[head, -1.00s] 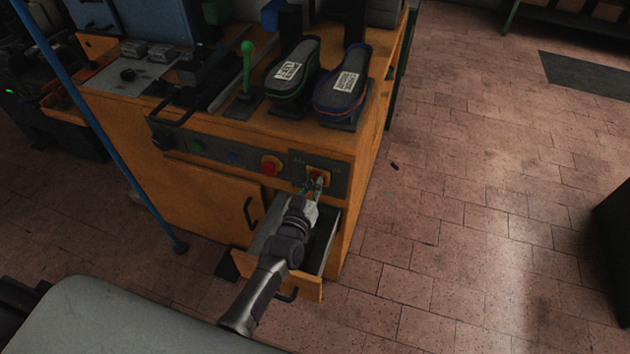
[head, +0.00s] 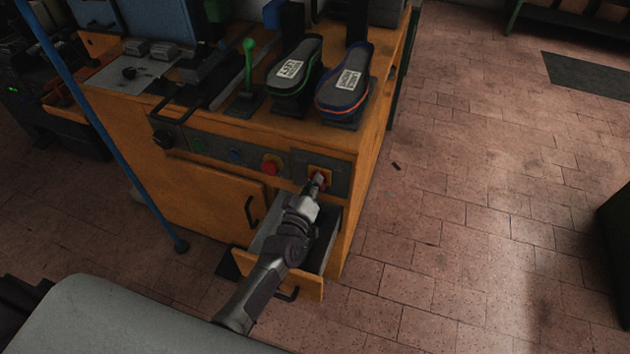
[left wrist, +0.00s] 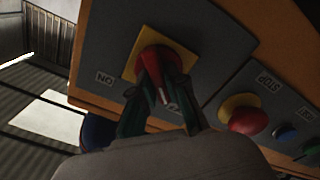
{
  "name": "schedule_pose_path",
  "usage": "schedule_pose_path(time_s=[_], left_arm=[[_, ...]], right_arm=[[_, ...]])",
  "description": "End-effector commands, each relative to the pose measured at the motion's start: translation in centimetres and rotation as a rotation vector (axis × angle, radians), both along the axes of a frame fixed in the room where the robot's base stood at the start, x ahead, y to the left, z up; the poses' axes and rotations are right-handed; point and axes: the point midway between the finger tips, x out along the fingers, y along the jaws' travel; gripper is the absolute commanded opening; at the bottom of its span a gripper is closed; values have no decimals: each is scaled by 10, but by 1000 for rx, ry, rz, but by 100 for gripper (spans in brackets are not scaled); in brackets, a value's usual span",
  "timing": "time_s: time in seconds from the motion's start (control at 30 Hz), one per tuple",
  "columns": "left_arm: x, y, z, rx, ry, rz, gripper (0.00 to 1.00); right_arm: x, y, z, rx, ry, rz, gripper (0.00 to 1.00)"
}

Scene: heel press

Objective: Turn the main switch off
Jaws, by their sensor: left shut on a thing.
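The main switch (head: 327,173) is a red rotary knob on a yellow square plate, at the right end of the machine's front panel. In the left wrist view the red knob (left wrist: 156,60) sits on its yellow plate (left wrist: 131,68). A white mark on the knob points down the picture, toward a label (left wrist: 173,107) that is partly hidden by a finger. The "ON" label (left wrist: 105,79) is to the left of the plate. My left gripper (head: 318,182) is shut on the knob, with one finger on each side (left wrist: 161,92). My right gripper is not in view.
A red stop button (head: 270,164) with a yellow collar and smaller buttons line the same panel. An open drawer (head: 318,244) is below my left gripper. Two shoe-shaped forms (head: 343,84) and a green lever (head: 249,68) stand on top.

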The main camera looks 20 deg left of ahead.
Motion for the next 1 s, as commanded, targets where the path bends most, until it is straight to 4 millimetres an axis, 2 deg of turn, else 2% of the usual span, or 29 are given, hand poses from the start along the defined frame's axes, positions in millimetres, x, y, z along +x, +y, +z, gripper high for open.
schedule_pose_path(time_s=[0.4, 0.43, 0.57, 0.6, 0.87, 1.0], left_arm=[[0, 0, -1, -12, 2, 0, 0], [0, 0, -1, -11, 2, 0, 14], [0, 0, 0, -10, 2, 0, 36], [0, 0, 0, -10, 2, 0, 39], [-1, 0, 0, -9, 2, 0, 39], [-11, 0, -2, -8, 3, 0, 39]], right_arm=[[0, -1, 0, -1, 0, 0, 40], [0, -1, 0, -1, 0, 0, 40], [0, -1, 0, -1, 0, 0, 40], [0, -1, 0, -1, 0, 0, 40], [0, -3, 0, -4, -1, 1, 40], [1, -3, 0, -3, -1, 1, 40]])
